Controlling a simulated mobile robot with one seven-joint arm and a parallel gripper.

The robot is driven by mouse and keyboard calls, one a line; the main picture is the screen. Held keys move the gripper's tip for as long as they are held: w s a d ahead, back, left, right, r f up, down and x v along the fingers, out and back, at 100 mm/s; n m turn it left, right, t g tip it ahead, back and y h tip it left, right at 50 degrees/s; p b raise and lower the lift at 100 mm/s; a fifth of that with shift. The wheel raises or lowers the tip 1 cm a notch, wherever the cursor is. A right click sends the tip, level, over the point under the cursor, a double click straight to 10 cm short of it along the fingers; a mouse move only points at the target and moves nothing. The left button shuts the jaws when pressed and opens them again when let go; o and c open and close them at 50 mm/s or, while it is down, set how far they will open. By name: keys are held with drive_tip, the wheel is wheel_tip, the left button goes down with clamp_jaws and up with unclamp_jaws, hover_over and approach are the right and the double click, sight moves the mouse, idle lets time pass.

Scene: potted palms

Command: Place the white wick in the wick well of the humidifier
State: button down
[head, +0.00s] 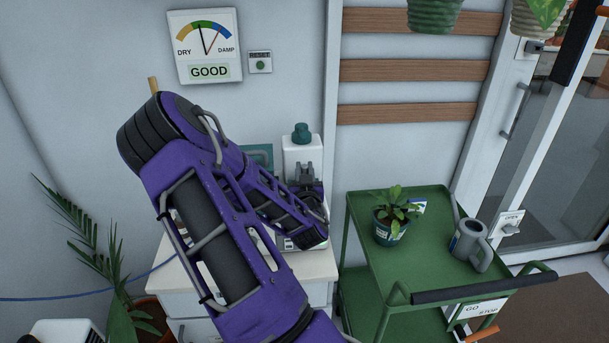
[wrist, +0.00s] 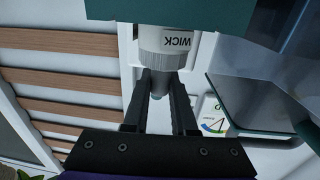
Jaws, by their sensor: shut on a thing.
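My gripper (wrist: 160,88) is shut on a pale grey piece (wrist: 158,75), which I take to be the white wick. Directly beyond it, a white round part (wrist: 165,42) bears the word WICK, upside down in the wrist view. I cannot tell whether that part belongs to the wick or to its well. A teal block (wrist: 170,12) covers the top of the wrist view. In the head view my gripper (head: 305,172) is in front of a white unit with a teal cap (head: 301,134), probably the humidifier. My arm hides its lower part and the wick.
A white cabinet (head: 312,268) stands under the white unit. To its right, a green cart (head: 430,262) carries a potted plant (head: 393,222) and a grey watering can (head: 470,245). A gauge (head: 205,45) reading GOOD hangs on the wall. A palm (head: 85,235) stands at left.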

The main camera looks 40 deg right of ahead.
drive_tip(key=shift+f, duration=0.65)
drive_tip(key=shift+f, duration=0.2)
drive_tip(key=c, duration=0.7)
unclamp_jaws()
drive_tip(key=shift+r, duration=0.1)
drive_tip(key=shift+r, duration=0.1)
drive_tip(key=shift+a, duration=0.1)
